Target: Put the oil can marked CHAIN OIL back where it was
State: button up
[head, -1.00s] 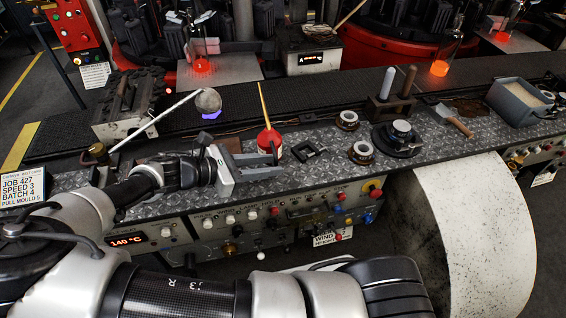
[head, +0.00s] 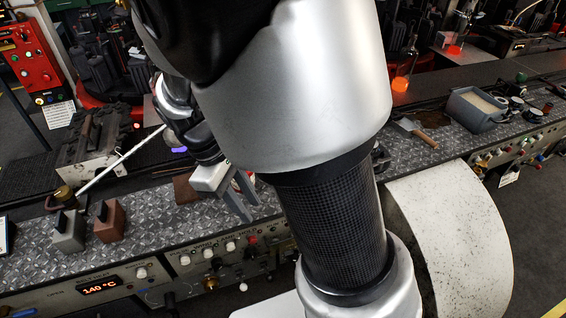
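My gripper (head: 252,209) is low over the patterned metal bench top (head: 160,232), left of the middle of the head view. Its two fingers are apart, and I see nothing held between them. My own large silver and black arm link covers the middle of the view, including much of the bench right of the gripper. The can's marking cannot be read in this view.
A grey block (head: 70,231) and a brown block (head: 109,221) stand at the bench's left. A brass cup (head: 66,197) is behind them, by a long pale rod (head: 121,160). A trowel (head: 415,133) and a grey bin (head: 476,110) are at right.

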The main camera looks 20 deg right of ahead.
jog(key=s+d+r+m+t+y, duration=0.1)
jog(key=s+r+m+t, duration=0.1)
jog(key=r, duration=0.3)
jog(key=s+d+r+m+t+y, duration=0.1)
jog(key=s+d+r+m+t, duration=0.1)
jog(key=r, duration=0.4)
jog(key=s+d+r+m+t+y, duration=0.1)
jog(key=s+d+r+m+t, duration=0.1)
jog(key=s+r+m+t, duration=0.1)
jog(key=shift+s+d+r+m, duration=0.25)
jog(key=shift+s+r+m, duration=0.2)
jog(key=shift+r+m, duration=1.05)
jog(key=shift+f, duration=0.1)
jog(key=shift+s+a, duration=0.1)
jog(key=shift+s, duration=0.05)
